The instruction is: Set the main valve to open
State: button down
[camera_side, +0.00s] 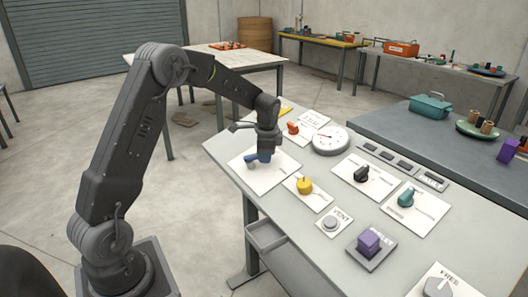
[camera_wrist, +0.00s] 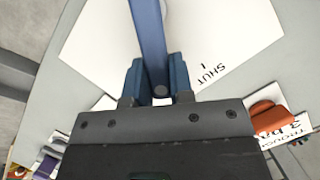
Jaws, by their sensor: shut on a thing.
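The blue valve lever (camera_side: 252,160) sits on a white plate (camera_side: 262,180) at the left end of the panel. In the wrist view the blue bar (camera_wrist: 148,30) runs up from between my fingers to the top edge. The word SHUT and a short mark (camera_wrist: 213,75) are printed on the plate to the right of the bar. No open label shows. My gripper (camera_side: 266,150) points down over the plate. In the wrist view my gripper (camera_wrist: 158,82) is shut on the lever, one finger on each side. The lever's pivot is not clearly seen.
An orange knob (camera_side: 292,127) stands close behind my gripper, and a yellow knob (camera_side: 305,185) close on its right. A round gauge (camera_side: 331,140), black knob (camera_side: 361,174), teal knob (camera_side: 406,197), vent button (camera_side: 331,223) and purple block (camera_side: 369,241) stand farther along the panel.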

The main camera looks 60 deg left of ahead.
jog(key=shift+s+d+f+m+t+y, duration=0.1)
jog(key=shift+s+d+m+t+y, duration=0.15)
jog(key=shift+m, duration=0.6)
jog(key=shift+s+d+f+m+t+y, duration=0.15)
jog(key=shift+s+d+m, duration=0.15)
jog(key=shift+m, duration=0.5)
jog(key=shift+s+d+m+t+y, duration=0.1)
jog(key=shift+s+d+m+t, duration=0.15)
jog(key=shift+m, duration=0.6)
jog(key=shift+s+d, duration=0.1)
jog(key=c, duration=1)
grip_release()
jog(key=v, duration=1.3)
jog(key=shift+r, duration=0.4)
